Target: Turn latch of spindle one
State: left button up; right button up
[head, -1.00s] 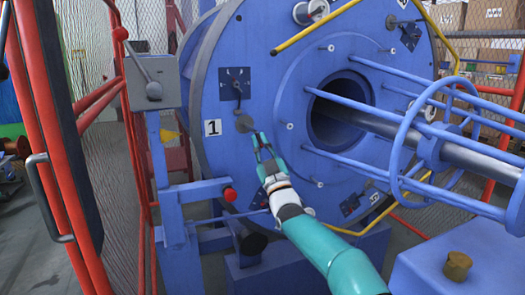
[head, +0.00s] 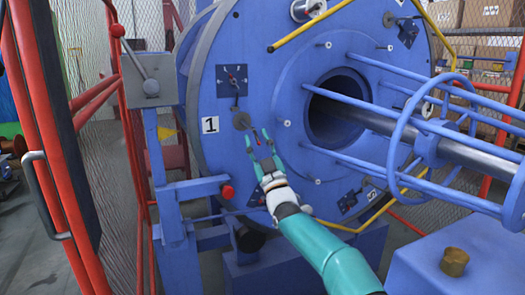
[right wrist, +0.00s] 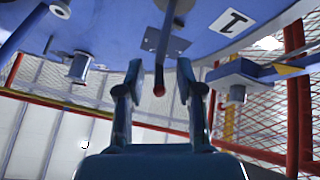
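The latch of spindle one shows in the head view as a dark square plate (head: 232,78) on the blue drum face, above the number 1 label (head: 210,125). A grey disc (head: 241,121) sits below it. In the right wrist view, a lever with a red tip (right wrist: 159,88) reaches down in front of a grey plate (right wrist: 167,41). My right gripper (head: 258,138) is just below the disc. It also shows in the right wrist view (right wrist: 159,72), fingers apart, with the red tip between them and a gap on both sides. My left gripper is out of view.
The blue drum (head: 290,85) has short pegs and a central opening, with blue bars and a shaft on the right. A blue post bears a grey lever box (head: 150,80) and a red button (head: 227,192) left of my right arm. A red-framed mesh fence stands left.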

jog(key=shift+s, duration=0.1)
jog(key=v, duration=1.2)
jog(key=shift+f, duration=0.1)
